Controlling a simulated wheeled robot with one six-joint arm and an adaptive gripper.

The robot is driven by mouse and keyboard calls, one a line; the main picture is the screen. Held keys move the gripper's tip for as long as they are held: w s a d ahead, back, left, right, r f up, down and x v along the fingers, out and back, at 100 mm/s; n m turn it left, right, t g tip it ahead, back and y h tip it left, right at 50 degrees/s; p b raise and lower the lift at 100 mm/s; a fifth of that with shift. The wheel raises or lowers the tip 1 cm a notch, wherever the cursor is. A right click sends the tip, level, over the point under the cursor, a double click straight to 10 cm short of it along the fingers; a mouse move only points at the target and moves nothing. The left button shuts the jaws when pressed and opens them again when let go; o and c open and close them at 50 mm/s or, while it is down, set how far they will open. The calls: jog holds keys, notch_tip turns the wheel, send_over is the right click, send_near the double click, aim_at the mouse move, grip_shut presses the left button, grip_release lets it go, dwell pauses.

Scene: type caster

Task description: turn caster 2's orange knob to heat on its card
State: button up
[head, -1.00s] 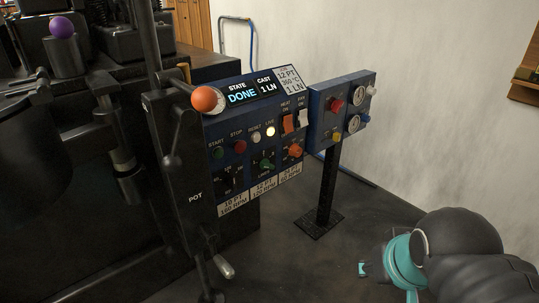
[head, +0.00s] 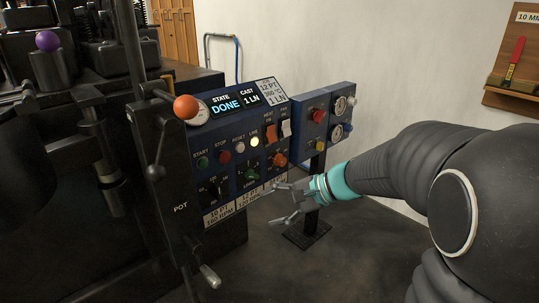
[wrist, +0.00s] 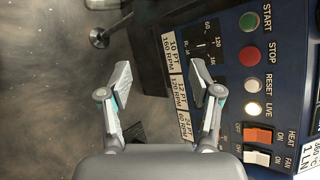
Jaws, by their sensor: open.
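The orange knob (head: 280,160) sits at the lower right of the blue control panel (head: 238,150), beside a green knob and a black dial. A white card (head: 268,91) at the panel's top right reads 12 PT, 360 °C, 1 LN.
The screen (head: 226,105) reads STATE DONE, CAST 1 LN. Orange heat (wrist: 257,134) and white fan (wrist: 257,157) switches sit above the knob. A lever with an orange ball (head: 186,107) stands left. A side box (head: 328,117) on a black post stands right.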

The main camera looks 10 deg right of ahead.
jog(key=w+d+f+m+t+y, duration=0.1)
jog(key=w+d+m+t, duration=0.15)
jog(key=w, duration=0.35)
jog(key=w+d+f+m+t+y, duration=0.1)
jog(key=w+d+f+m+t, duration=0.15)
jog(key=w, duration=0.25)
jog(key=m+t+h, duration=0.2)
jog(key=m+t, duration=0.3)
jog(key=m, duration=0.3)
send_near(283, 163)
jog(key=x, duration=0.9)
jog(key=shift+w+a, duration=0.15)
jog(key=shift+w, duration=0.2)
jog(key=c, duration=1.1)
